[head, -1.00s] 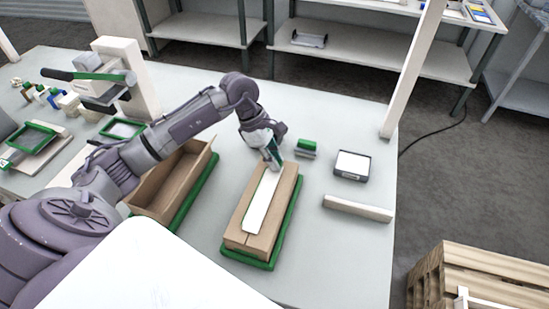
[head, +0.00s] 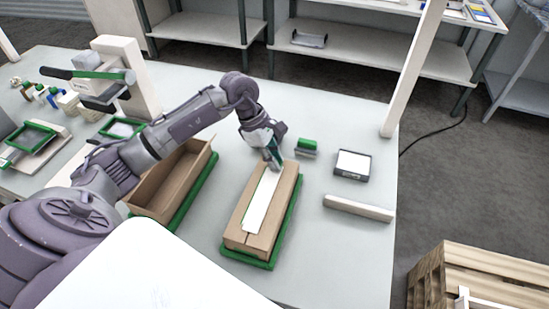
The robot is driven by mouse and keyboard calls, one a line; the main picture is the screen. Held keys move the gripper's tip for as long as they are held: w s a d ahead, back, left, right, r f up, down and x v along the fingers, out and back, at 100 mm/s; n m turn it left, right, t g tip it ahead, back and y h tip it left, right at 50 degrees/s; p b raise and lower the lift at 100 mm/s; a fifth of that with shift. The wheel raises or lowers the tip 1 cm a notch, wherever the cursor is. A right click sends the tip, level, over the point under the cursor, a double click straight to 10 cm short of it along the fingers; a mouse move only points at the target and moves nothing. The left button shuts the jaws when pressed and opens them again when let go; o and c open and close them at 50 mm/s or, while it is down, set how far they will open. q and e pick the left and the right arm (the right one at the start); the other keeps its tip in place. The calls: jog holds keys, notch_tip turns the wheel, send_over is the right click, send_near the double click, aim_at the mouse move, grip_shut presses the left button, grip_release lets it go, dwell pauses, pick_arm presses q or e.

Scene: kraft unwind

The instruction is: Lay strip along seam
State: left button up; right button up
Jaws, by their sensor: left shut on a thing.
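A long white strip (head: 262,201) lies lengthwise along the top of a closed brown cardboard box (head: 241,232), over the middle where the seam runs. The box sits in a green frame (head: 283,238) on the table. My left gripper (head: 273,161) is at the far end of the strip and is shut on it. The fingertips partly hide that end. Whether the whole strip touches the box top cannot be told. My right gripper is not in view.
An open cardboard box (head: 172,184) stands to the left. A green-topped roller-like tool (head: 306,147), a dark tray with a white top (head: 352,164) and a pale bar (head: 358,208) lie to the right. A lever press (head: 124,78) stands at the back left.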

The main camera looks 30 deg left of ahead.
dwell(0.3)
pick_arm(q)
jog(key=o, duration=0.8)
jog(key=shift+o, duration=0.2)
jog(key=v, duration=1.2)
jog(key=shift+a+f, duration=0.1)
